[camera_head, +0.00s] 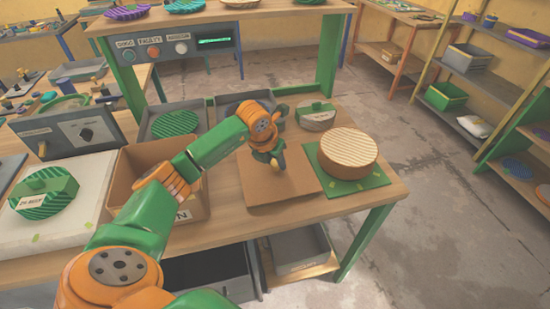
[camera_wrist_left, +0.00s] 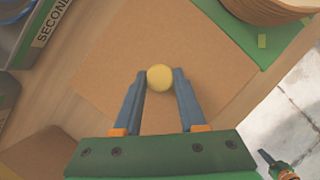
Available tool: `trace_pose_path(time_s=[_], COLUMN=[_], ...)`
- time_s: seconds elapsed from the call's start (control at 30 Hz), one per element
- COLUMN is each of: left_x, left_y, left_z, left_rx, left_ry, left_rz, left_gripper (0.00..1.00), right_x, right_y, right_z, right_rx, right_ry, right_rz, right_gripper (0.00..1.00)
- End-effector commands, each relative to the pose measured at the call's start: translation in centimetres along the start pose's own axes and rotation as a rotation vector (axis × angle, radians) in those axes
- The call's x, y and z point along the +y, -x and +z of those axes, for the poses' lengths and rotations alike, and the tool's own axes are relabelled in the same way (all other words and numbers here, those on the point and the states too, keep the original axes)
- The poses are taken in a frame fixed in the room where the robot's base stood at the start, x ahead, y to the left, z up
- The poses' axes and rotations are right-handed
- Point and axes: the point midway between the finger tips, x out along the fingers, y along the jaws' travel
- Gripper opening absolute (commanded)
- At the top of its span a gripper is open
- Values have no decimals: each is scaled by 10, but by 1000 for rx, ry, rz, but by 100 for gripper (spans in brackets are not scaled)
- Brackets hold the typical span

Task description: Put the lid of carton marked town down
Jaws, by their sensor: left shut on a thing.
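A brown square lid (camera_head: 275,192) is flat over the middle of the wooden table; I cannot tell if it touches the tabletop. It also shows in the left wrist view (camera_wrist_left: 110,60), with a round yellow knob (camera_wrist_left: 160,77) near its middle. My left gripper (camera_head: 279,163) is shut on the knob, one finger on each side, as the left wrist view shows (camera_wrist_left: 160,85). An open brown carton (camera_head: 192,208) stands left of the lid. Its front label ends in "N"; my left arm hides the rest.
A round ridged tan block (camera_head: 348,150) sits on a green mat (camera_head: 362,182) right of the lid. Grey trays (camera_head: 165,138) stand behind. A white slab (camera_head: 85,222) with a green striped disc (camera_head: 45,192) is at left.

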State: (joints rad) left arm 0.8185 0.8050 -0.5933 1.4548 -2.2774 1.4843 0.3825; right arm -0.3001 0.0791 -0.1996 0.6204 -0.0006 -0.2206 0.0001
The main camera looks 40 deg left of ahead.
Motion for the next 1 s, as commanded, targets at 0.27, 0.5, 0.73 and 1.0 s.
trace_pose_path(time_s=[0.27, 0.5, 0.73, 1.0], left_x=[0, 0, 0, 0], left_y=[-2, -2, 16, 88], left_z=[-1, -1, 1, 1], left_rx=[0, 0, -5, -7], left_ry=[0, 0, -2, -1], left_rz=[0, 0, 0, 1], left_gripper=[62, 70, 70, 70], right_x=[0, 0, 0, 0], right_y=[-3, -3, -3, -11], right_z=[0, 0, 0, 1], right_rx=[0, 1, 1, 0], right_ry=[-1, 0, 0, 0], right_rz=[0, 0, 0, 0], right_gripper=[0, 0, 0, 0])
